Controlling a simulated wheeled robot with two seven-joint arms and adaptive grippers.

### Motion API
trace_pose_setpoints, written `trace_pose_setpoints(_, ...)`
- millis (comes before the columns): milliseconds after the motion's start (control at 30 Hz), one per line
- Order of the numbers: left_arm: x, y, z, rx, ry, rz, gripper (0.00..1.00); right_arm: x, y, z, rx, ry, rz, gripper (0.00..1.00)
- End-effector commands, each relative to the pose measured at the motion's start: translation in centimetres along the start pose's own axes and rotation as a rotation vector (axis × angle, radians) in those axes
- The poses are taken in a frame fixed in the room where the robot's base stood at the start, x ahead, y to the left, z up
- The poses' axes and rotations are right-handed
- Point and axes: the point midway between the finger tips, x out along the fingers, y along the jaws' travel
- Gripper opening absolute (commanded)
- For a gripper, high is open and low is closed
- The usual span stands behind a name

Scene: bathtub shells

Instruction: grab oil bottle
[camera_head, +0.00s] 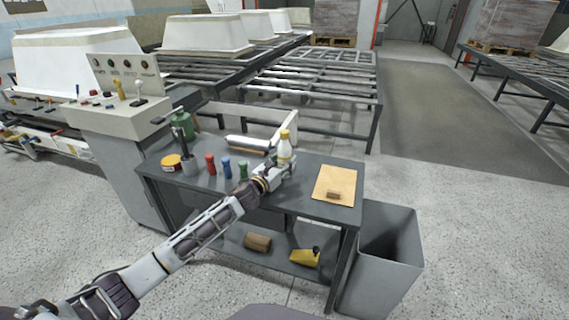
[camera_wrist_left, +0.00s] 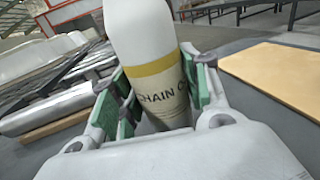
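The oil bottle (camera_head: 285,150) is white with a yellow cap and stands near the back edge of the dark workbench (camera_head: 312,207). In the left wrist view the bottle (camera_wrist_left: 150,40) fills the middle, with a yellow band and a label reading "CHAIN O"; the rest of the label is hidden. My left gripper (camera_head: 277,172) is at the bottle's lower part. Its green-padded fingers (camera_wrist_left: 160,95) are on either side of the bottle, with a narrow gap on the left; the right pad overlaps the label. The bottle's base is hidden in the head view. My right gripper is not in view.
Red (camera_head: 210,163), blue (camera_head: 227,167) and green (camera_head: 243,169) small bottles stand left of my gripper. A green can (camera_head: 187,122) and a yellow-red tin (camera_head: 171,162) are further left. A tan board (camera_head: 335,182) lies right. A grey bin (camera_head: 385,265) stands beside the bench.

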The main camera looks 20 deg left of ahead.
Motion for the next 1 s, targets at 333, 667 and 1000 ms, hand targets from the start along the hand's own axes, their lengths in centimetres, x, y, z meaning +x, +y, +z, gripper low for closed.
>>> trace_pose_setpoints(333,0.0,0.0,0.1,0.0,-0.001,0.0,0.14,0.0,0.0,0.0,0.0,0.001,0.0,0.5)
trace_pose_setpoints(667,0.0,0.0,1.0,0.001,-0.003,-0.001,0.14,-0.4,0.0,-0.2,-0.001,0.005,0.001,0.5)
trace_pose_setpoints(1000,0.0,0.1,5.3,0.004,-0.003,-0.001,0.14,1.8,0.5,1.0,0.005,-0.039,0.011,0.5)
